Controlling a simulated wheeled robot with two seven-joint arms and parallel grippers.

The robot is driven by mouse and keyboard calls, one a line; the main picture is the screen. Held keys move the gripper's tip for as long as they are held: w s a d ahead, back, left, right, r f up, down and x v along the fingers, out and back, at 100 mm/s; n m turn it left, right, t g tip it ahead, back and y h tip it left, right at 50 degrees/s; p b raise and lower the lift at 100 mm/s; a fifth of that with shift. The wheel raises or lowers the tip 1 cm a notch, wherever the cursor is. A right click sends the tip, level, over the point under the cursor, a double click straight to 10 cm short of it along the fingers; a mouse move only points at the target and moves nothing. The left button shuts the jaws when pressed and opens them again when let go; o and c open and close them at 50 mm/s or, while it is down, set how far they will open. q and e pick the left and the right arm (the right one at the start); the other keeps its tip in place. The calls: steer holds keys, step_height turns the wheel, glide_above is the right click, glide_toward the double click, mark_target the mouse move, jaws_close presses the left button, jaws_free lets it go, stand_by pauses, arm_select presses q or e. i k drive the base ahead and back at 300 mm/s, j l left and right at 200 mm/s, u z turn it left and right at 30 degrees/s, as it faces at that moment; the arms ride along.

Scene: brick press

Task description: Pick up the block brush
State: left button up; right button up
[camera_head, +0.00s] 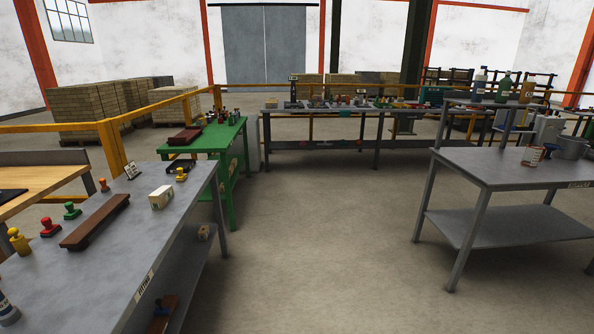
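I cannot tell for sure which thing is the block brush. On the grey table at the left lies a long dark-brown piece (95,222), lying flat near the table's middle. A small cream block (161,197) with a marking sits further back on the same table. A reddish-brown item (162,313) lies on that table's lower shelf, partly cut off by the bottom edge of the view. Neither of my grippers shows in this view.
Another grey table (515,167) stands at the right with a pot (571,148). The concrete floor between is clear.

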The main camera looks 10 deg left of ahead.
mark_target(181, 177)
steer(key=i+u, duration=0.25)
steer(key=i, duration=0.2)
steer(key=i+l+u, duration=0.2)
steer(key=i, duration=0.3)
steer(key=i+u, duration=0.25)
steer(key=i, duration=0.2)
steer(key=i+l+u, duration=0.25)
steer(key=i, duration=0.2)
